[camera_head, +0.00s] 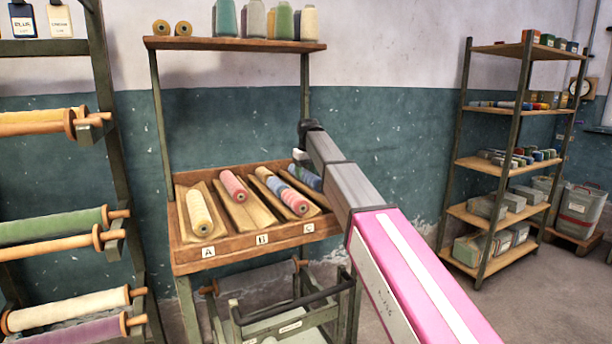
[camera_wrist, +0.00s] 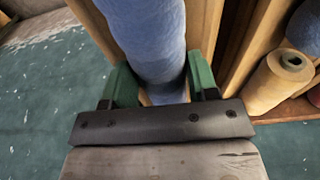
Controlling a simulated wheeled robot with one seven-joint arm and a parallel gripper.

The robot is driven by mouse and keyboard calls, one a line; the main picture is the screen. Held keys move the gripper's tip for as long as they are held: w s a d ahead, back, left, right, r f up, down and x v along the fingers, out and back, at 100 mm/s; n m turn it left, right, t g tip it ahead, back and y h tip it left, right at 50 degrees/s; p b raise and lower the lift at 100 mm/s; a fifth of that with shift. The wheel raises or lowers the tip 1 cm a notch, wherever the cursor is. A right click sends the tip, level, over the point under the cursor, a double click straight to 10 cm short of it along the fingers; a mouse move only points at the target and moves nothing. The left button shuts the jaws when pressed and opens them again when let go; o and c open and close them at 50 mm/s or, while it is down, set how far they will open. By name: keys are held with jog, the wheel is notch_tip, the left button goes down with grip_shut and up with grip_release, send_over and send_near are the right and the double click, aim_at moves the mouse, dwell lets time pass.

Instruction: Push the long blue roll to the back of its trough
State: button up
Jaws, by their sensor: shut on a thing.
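The long blue roll (camera_head: 309,179) lies in the rightmost trough of the sloped wooden tray, partly hidden behind my arm. In the wrist view the roll (camera_wrist: 148,38) runs down between two green fingers, with wood on both sides. My gripper (camera_head: 299,158) is at the back end of the roll in the head view, its fingers mostly hidden there. In the wrist view my gripper (camera_wrist: 160,84) is shut on the roll, one finger on each side. The roll's front end is hidden by my arm.
The neighbouring trough holds a short cream roll (camera_head: 262,173), a blue roll (camera_head: 275,184) and a pink roll (camera_head: 294,203). Another pink roll (camera_head: 233,186) and a cream-yellow roll (camera_head: 199,213) lie further left. A shelf (camera_head: 230,44) with spools hangs above the tray.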

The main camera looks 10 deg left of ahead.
aim_at(304, 170)
jog(key=shift+w+a, duration=0.4)
jog(key=shift+w, duration=0.2)
jog(key=shift+w+a, duration=0.35)
jog(key=shift+w, duration=0.2)
jog(key=o, duration=1.1)
jog(key=shift+o, duration=0.2)
notch_tip(304, 170, up, 11)
jog(key=s, duration=0.1)
jog(key=shift+d+f, duration=0.15)
jog(key=shift+d, duration=0.2)
jog(key=shift+s, duration=0.1)
